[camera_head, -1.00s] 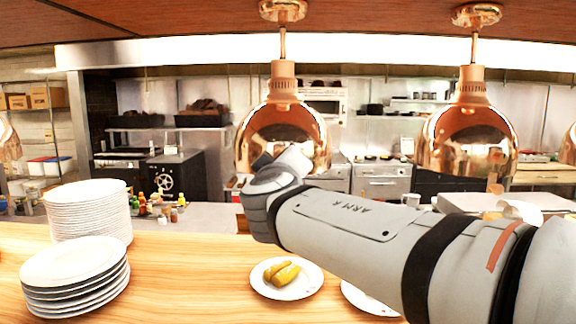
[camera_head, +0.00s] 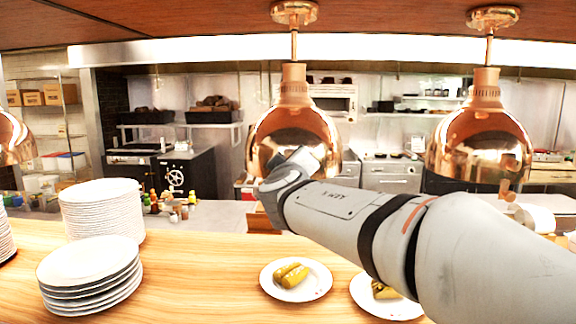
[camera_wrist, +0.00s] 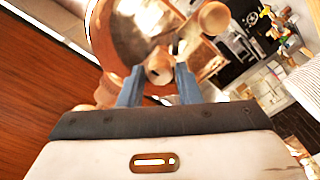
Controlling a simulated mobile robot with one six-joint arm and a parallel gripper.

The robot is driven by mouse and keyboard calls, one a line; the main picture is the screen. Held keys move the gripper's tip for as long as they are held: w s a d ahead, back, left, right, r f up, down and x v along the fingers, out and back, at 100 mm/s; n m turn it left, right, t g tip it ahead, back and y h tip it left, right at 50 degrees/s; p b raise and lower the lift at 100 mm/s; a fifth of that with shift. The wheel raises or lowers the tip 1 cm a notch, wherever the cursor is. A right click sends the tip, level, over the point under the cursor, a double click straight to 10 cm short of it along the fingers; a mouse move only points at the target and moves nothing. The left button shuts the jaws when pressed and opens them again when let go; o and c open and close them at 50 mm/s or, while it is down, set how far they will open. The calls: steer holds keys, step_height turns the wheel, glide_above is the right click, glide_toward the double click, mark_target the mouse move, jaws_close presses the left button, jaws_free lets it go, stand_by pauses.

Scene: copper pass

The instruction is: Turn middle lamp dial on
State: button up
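The middle copper lamp (camera_head: 294,128) hangs in front of my arm in the head view, and its shade fills the top of the wrist view (camera_wrist: 128,30). A small round copper dial (camera_wrist: 159,67) shows between the two blue-grey fingers of my gripper (camera_wrist: 158,82). The fingers are open, with a gap to the dial on both sides. I cannot tell how deep the dial sits between them. In the head view my arm hides the middle lamp's dial and the fingertips. The dial's on or off setting cannot be read.
Another copper lamp (camera_head: 482,140) hangs to the right, and one is cut off at the left edge (camera_head: 12,140). Plate stacks (camera_head: 92,275) stand on the wooden counter (camera_head: 190,280). A plate with pickles (camera_head: 296,280) sits below my arm.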

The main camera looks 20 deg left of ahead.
steer(key=c, duration=0.6)
steer(key=shift+f+n, duration=0.1)
steer(key=shift+n, duration=0.2)
steer(key=n+b, duration=0.1)
steer(key=n, duration=1)
steer(key=n+b, duration=0.1)
steer(key=n, duration=0.4)
steer(key=shift+r+n+h+b, duration=0.3)
steer(key=shift+n+b, duration=0.05)
steer(key=shift+n, duration=0.05)
steer(key=o, duration=1)
